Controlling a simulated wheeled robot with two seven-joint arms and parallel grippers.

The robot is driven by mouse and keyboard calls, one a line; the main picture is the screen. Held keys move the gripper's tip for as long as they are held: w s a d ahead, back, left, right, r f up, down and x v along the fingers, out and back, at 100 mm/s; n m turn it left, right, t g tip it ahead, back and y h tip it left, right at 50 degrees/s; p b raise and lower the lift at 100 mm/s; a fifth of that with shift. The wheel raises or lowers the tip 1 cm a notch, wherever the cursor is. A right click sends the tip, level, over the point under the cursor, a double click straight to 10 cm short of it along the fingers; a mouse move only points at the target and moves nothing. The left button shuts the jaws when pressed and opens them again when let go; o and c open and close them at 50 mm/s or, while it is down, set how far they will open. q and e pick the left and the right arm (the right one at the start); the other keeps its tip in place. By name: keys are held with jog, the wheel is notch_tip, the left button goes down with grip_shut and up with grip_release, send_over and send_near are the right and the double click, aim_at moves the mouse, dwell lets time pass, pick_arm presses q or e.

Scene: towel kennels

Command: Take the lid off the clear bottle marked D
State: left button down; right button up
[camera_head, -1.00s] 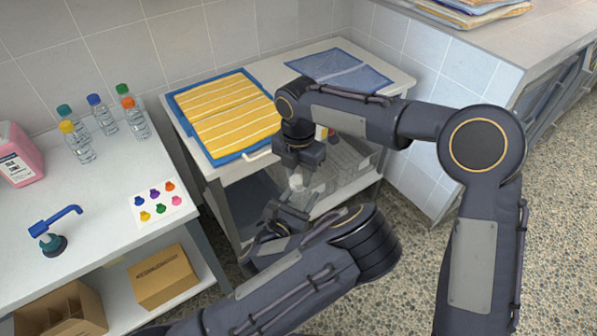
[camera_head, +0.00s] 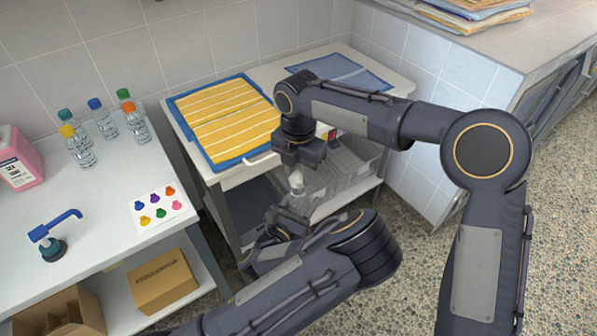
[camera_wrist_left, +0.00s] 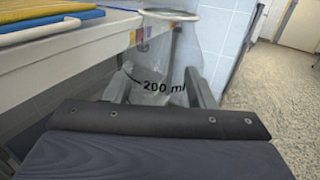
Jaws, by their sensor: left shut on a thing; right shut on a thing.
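The clear bottle (camera_head: 296,204) stands between my two grippers in the head view. In the left wrist view the clear bottle (camera_wrist_left: 155,62) shows a "200 ml" mark and a pale rim; I see no D. My left gripper (camera_head: 286,216) is shut around the bottle from below left, and its fingers (camera_wrist_left: 165,88) flank it. My right gripper (camera_head: 298,172) points down from above, shut on the small white lid (camera_head: 297,182). The lid is just over the bottle; I cannot tell whether they still touch.
Behind is a table with a yellow striped towel (camera_head: 225,115) and a blue towel (camera_head: 340,68); a clear bin (camera_head: 345,175) sits on its lower shelf. The left counter holds several capped bottles (camera_head: 104,122), a pink jug (camera_head: 17,160), a blue-handled pump (camera_head: 52,235) and a colour card (camera_head: 158,208).

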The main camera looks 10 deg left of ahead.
aim_at(299, 176)
jog(key=shift+r, duration=0.1)
jog(key=shift+r, duration=1.9)
